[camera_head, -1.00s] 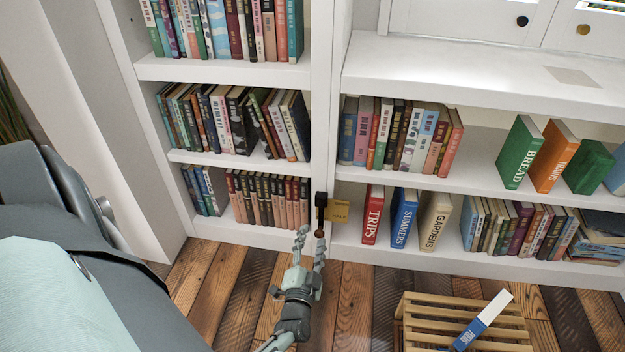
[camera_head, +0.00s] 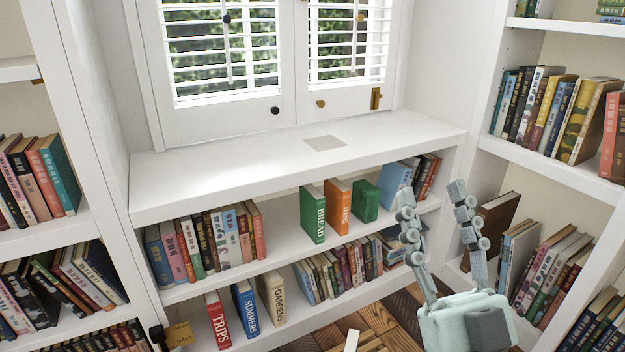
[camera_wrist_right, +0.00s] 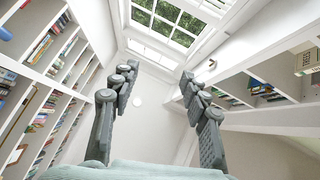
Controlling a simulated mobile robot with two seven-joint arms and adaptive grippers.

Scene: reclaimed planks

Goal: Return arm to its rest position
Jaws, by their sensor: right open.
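My right gripper (camera_head: 432,232) is raised at the lower right of the head view, in front of the bookshelves. Its two grey segmented fingers point up and stand apart with nothing between them. In the right wrist view my right gripper (camera_wrist_right: 158,88) is also open and empty, with walls, shelves and a skylight beyond it. My left gripper is not in view.
A white window-seat shelf (camera_head: 230,172) runs below the shuttered window (camera_head: 222,50). Green BREAD (camera_head: 313,213) and orange (camera_head: 337,203) books stand on the shelf under it. Tall bookcases flank both sides; the right one (camera_head: 545,160) is near my right gripper. A wooden slatted piece (camera_head: 368,342) is at the bottom.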

